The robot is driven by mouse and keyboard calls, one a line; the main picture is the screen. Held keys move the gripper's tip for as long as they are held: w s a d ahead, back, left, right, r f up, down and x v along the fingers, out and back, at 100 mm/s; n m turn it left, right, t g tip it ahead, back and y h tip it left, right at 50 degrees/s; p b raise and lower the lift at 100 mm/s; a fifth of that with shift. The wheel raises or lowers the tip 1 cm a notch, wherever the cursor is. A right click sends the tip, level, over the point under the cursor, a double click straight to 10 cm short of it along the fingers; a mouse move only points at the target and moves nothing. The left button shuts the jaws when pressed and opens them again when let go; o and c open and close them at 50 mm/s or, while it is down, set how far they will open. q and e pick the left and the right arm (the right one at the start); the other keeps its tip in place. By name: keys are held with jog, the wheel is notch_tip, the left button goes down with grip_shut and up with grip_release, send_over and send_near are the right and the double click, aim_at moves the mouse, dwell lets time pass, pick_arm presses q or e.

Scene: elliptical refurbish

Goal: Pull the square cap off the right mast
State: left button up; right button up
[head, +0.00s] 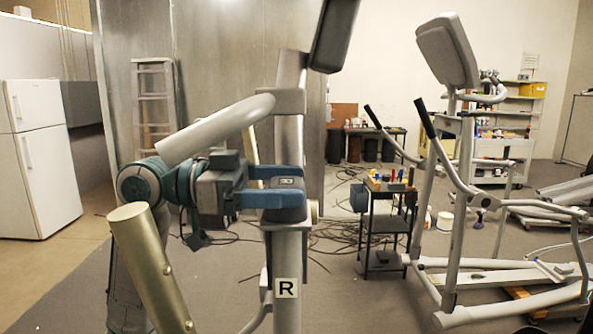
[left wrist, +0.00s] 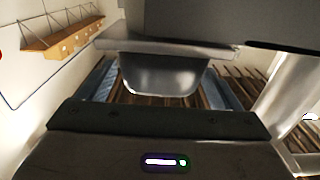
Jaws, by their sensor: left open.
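The right mast (head: 286,255) is a grey upright post with a white R label, standing in the middle of the head view. My left gripper (head: 284,184) reaches in from the left, its blue fingers level at the mast above the label. They hide part of the mast, and I cannot clearly make out the square cap there. In the left wrist view the blue fingers (left wrist: 160,88) are apart. A silver block with rounded lower corners (left wrist: 160,72), possibly the cap, shows between them under a flat grey edge. Gaps show on both sides of it. My right gripper is out of view.
A grey tube (head: 215,130) crosses just above my left gripper. A gold cylinder (head: 150,265) slants in the left foreground. A black panel (head: 334,35) tops the machine. A small black tool cart (head: 388,220) and another elliptical (head: 460,200) stand to the right; cables lie on the floor.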

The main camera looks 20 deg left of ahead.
pick_arm(q)
jog(key=shift+p+x, duration=0.35)
jog(key=shift+x, duration=0.7)
jog(key=shift+c, duration=1.1)
jog(key=c, duration=0.7)
jog(key=shift+o, duration=1.3)
jog(key=c, duration=0.9)
jog(key=shift+o, duration=0.2)
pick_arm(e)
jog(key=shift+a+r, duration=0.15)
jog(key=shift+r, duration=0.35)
